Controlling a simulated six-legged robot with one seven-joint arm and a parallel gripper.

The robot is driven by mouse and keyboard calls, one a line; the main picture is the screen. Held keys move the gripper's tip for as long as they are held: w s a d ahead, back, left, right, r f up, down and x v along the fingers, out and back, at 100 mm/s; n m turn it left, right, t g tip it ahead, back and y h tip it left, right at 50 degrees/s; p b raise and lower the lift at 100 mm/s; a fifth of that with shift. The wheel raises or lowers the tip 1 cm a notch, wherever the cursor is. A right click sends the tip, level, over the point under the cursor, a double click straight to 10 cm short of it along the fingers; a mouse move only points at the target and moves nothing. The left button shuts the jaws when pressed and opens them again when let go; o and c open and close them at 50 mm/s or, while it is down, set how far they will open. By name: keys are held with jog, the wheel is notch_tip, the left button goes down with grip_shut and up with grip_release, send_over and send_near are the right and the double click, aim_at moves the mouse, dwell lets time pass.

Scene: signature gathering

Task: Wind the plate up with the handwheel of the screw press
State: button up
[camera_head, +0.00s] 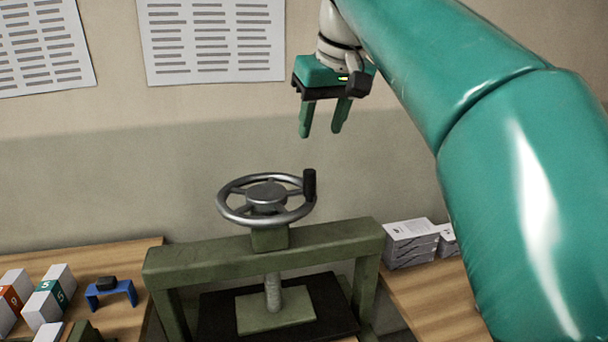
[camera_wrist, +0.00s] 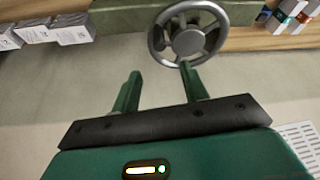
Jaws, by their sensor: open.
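The handwheel (camera_head: 266,221) is a grey metal ring with spokes and a hub, lying level on top of the green press frame (camera_head: 330,241). A black upright handle (camera_head: 309,185) stands on its right rim. A threaded screw (camera_head: 273,292) runs down to the square green plate (camera_head: 252,316), over a dark base. My gripper (camera_head: 320,134) is open and empty, fingers down, above and a little right of the wheel, apart from it. In the wrist view the handwheel (camera_wrist: 211,25) lies beyond my fingertips (camera_wrist: 160,74), its dark handle (camera_wrist: 157,37) on the left rim.
Stacks of paper (camera_head: 410,243) lie on the wooden table right of the press. On the left stand several boxes (camera_head: 40,303) and a blue stand (camera_head: 110,293) with a black object. Printed sheets (camera_head: 211,40) hang on the wall behind. The air around the wheel looks clear.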

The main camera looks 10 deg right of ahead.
aim_at(310, 171)
jog(key=x, duration=1.4)
jog(key=shift+s, duration=0.1)
grip_shut()
